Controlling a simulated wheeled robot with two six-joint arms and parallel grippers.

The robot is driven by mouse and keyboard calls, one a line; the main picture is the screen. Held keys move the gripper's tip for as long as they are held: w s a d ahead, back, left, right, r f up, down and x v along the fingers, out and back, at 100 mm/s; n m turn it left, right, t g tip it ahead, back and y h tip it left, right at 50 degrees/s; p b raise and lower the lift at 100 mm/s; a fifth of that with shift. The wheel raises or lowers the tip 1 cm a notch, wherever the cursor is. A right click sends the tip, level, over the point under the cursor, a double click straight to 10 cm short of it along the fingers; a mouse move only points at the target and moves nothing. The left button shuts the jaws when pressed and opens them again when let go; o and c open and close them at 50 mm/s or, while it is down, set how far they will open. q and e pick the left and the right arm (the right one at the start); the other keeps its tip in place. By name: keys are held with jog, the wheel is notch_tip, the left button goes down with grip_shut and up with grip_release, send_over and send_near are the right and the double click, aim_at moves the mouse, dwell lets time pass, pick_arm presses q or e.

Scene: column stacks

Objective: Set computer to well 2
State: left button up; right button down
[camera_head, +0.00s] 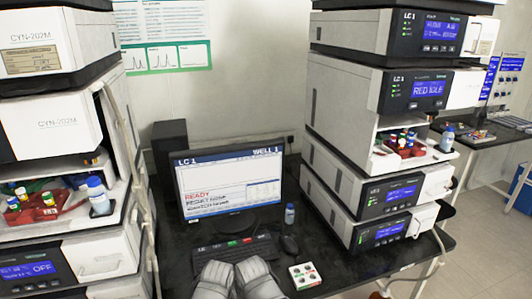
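The computer monitor (229,187) stands on the black table between two instrument stacks. Its screen reads "LC 1" at the top left and "WELL 1" at the top right, with "READY" in red lower down. The keyboard (236,250) lies in front of the monitor and the mouse (289,245) is to its right. Two pale grey gripper shapes show at the bottom: my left gripper (214,275) and my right gripper (256,272). They are side by side just in front of the keyboard, partly over its near edge. Their fingertips are not clear, and contact with the keys cannot be told.
A small white box with coloured buttons (304,275) lies right of my grippers. A small blue-capped bottle (290,214) stands by the monitor. The LC 1 stack (345,100) rises at the right and the CYN-202M stack (45,130) at the left. Bare table (345,270) lies at the front right.

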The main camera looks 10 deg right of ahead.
pick_arm(q)
grip_shut()
dwell(1.6)
